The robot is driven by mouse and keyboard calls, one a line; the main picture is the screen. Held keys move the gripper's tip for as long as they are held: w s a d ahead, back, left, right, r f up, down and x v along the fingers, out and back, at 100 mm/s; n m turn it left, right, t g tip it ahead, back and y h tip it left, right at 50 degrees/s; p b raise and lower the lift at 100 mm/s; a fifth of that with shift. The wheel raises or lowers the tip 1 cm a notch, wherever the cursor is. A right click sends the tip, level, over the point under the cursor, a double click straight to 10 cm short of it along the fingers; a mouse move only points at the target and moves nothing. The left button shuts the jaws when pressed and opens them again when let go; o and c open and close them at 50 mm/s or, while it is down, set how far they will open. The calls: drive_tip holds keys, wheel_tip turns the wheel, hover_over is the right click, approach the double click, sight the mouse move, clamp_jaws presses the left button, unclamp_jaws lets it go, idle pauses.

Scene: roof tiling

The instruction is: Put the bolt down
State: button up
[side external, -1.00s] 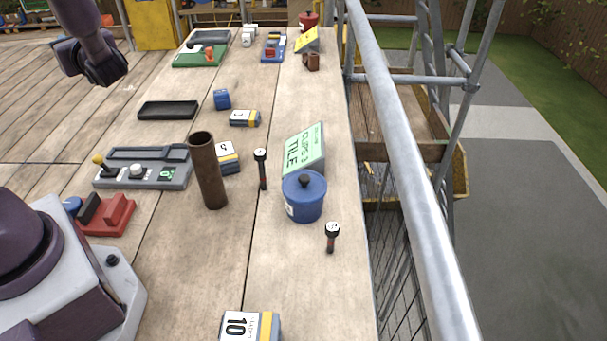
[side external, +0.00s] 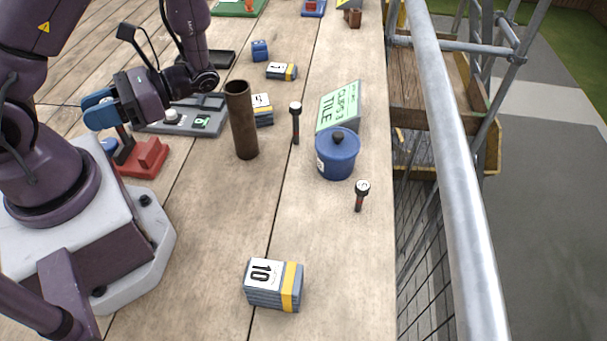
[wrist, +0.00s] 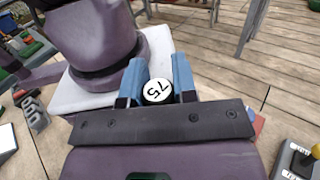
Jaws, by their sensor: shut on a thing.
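My gripper (side external: 98,112) has blue fingers and is at the left in the side view, near my base and over the area beside a red fixture (side external: 146,160). In the wrist view my gripper (wrist: 157,88) is shut on a bolt (wrist: 156,91), whose round white head reads 75. The bolt's shank is hidden there, and I cannot make the bolt out clearly in the side view. Two other bolts with dark shanks and pale heads stand upright on the planks: one (side external: 296,124) beside the brown tube and one (side external: 361,196) near the blue pot.
A tall brown tube (side external: 242,120), a lidded blue pot (side external: 337,155) and a green sign (side external: 340,105) stand on the boards. A tile stack marked 10 (side external: 272,284) lies at the front. A grey tray (side external: 185,122) is behind the fixture. A metal rail (side external: 450,150) borders the right. The front boards have free room.

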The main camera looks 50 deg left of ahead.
drive_tip(key=w+d+r+n+t+h, duration=0.1)
drive_tip(key=w+d+n+t+h, duration=0.15)
drive_tip(key=d+n+h, duration=0.5)
drive_tip(key=w+d+r+n+t+h, duration=0.2)
drive_tip(key=d+n+t+h, duration=0.2)
drive_tip(key=d+h, duration=0.55)
drive_tip(key=w+d+r+n+t+h, duration=0.3)
drive_tip(key=w+d+r+n+t, duration=0.55)
drive_tip(key=d+t, duration=0.3)
wheel_tip(320, 180, down, 12)
drive_tip(key=shift+m, duration=0.4)
drive_tip(key=shift+w+d+f, duration=1.35)
drive_tip(key=shift+w+f, duration=0.5)
drive_tip(key=shift+f, duration=0.3)
drive_tip(key=shift+w+d+f, duration=1.3)
drive_tip(key=shift+w+f, duration=0.55)
drive_tip(key=shift+f, duration=0.3)
drive_tip(key=shift+w+d+f, duration=1.35)
drive_tip(key=shift+w+f, duration=0.5)
drive_tip(key=shift+f, duration=0.3)
drive_tip(key=shift+f, duration=0.15)
drive_tip(key=o, duration=0.9)
